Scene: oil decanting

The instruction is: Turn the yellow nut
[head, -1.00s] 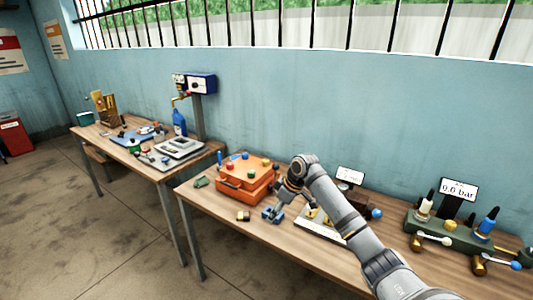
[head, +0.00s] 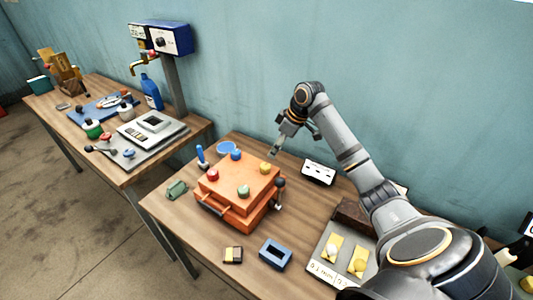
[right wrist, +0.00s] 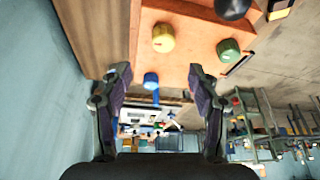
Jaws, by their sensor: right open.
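The yellow nut (head: 267,168) sits on the top face of the orange box (head: 222,184), near its right side. It also shows in the right wrist view (right wrist: 163,37), above the gap between my fingers. My right gripper (head: 277,146) is open and empty, raised behind and above the box's back right corner, apart from the nut. In the right wrist view its two fingers (right wrist: 160,78) stand wide apart. A green nut (head: 243,191), a red nut (head: 212,174) and a blue nut (head: 235,154) share the box top. My left gripper is not in view.
A black ball knob (head: 280,182) sticks out at the box's right. A white socket plate (head: 318,172) stands behind right. A blue frame (head: 275,254) and a small block (head: 233,255) lie in front. A tray (head: 318,252) with yellow parts is at right.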

